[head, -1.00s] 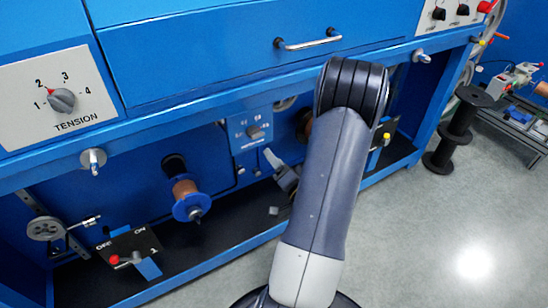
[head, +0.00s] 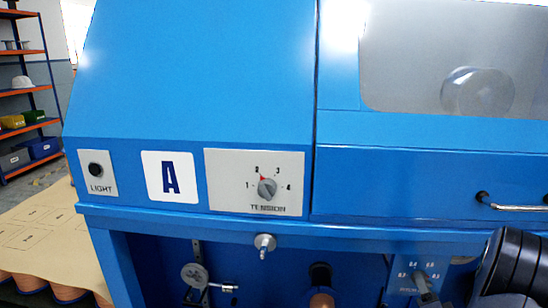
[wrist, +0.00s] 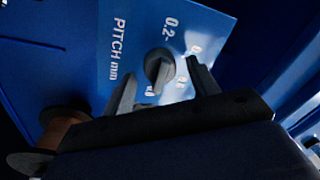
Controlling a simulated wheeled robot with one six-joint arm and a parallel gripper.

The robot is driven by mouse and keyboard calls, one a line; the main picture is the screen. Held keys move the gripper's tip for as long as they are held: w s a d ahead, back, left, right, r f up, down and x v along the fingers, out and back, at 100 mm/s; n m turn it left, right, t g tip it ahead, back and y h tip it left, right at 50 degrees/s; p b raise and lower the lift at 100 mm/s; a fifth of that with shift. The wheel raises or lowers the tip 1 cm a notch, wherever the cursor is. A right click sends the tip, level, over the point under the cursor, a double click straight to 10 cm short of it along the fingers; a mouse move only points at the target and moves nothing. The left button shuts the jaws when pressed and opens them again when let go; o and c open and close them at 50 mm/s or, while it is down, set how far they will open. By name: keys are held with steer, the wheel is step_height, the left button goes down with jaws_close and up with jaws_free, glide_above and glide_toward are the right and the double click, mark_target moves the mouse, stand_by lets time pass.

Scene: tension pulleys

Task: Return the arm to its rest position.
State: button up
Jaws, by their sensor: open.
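In the wrist view my gripper (wrist: 163,84) is open, its two dark fingers apart. Between and beyond the fingertips is the dark pitch knob (wrist: 157,66) on its blue panel (wrist: 128,35); I cannot tell whether they touch it. In the head view only a dark joint of my arm (head: 512,268) shows, at the lower right corner. The pitch knob (head: 421,282) also shows there, left of my arm.
The blue machine (head: 200,70) fills most of the head view, with a tension knob (head: 267,188) pointing near 2 and a drawer handle (head: 510,204). A copper spool (wrist: 62,132) is at the wrist view's lower left. Shelves (head: 40,85) stand far left.

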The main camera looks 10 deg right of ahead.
steer(key=shift+w+d, duration=0.1)
steer(key=shift+w, duration=0.25)
steer(key=r+v, duration=0.1)
steer(key=v, duration=1)
steer(key=x, duration=0.7)
steer(key=f+x, duration=0.1)
steer(key=x, duration=0.3)
steer(key=shift+w, duration=0.2)
steer(key=n, duration=0.6)
steer(key=s+n+y+p, duration=0.1)
steer(key=n, duration=0.5)
steer(key=n+p, duration=0.1)
steer(key=n, duration=0.5)
steer(key=shift+s+r+n+g, duration=0.15)
steer(key=shift+s+n+g, duration=0.15)
steer(key=shift+s+g, duration=0.1)
